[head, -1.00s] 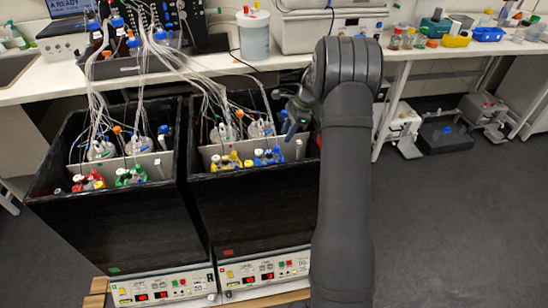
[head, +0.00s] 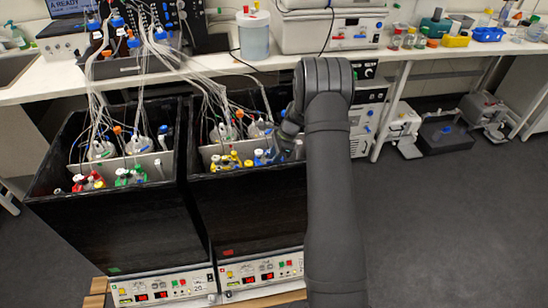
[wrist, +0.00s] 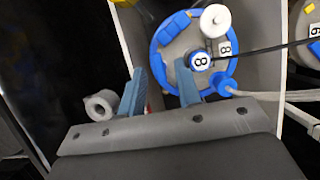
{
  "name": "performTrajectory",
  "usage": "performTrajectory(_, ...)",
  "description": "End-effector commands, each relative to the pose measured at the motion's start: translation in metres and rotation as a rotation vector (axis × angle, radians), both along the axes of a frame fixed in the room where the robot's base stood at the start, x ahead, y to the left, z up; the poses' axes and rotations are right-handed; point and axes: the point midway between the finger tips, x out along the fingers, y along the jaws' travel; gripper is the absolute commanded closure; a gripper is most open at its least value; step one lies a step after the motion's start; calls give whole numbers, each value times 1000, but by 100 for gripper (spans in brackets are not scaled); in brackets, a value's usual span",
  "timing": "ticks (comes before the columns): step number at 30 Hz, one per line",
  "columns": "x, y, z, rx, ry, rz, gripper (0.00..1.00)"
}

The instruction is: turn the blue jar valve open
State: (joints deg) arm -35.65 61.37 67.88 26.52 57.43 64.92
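The blue jar (head: 260,158) sits at the right end of the right black box in the head view, partly hidden by my gripper. In the wrist view the blue jar (wrist: 167,50) has a blue rim, a blue cap marked 8 (wrist: 200,61), a white knob (wrist: 215,20) and a blue fitting with a tube. I cannot tell which part is the valve. My gripper (wrist: 163,82) is open, with its two blue-grey fingers apart at the jar's near left edge. The right finger overlaps the jar top in the picture; contact is unclear. No part is visibly clamped.
A grey cylindrical piece (wrist: 101,105) stands left of the left finger. A black cable and pale tubes cross at the right of the jar. A yellow jar (head: 229,162) is beside it in the right black box (head: 250,210).

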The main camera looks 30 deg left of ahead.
Motion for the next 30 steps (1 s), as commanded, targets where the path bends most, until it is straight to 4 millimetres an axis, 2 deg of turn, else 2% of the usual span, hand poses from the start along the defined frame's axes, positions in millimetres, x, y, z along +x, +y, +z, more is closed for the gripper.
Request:
performTrajectory(1,0,0,0,0,0,0,69)
performTrajectory(6,0,0,0,0,0,0,100)
performTrajectory(19,1,1,1,1,0,55,100)
performTrajectory(30,3,4,1,1,1,328,100)
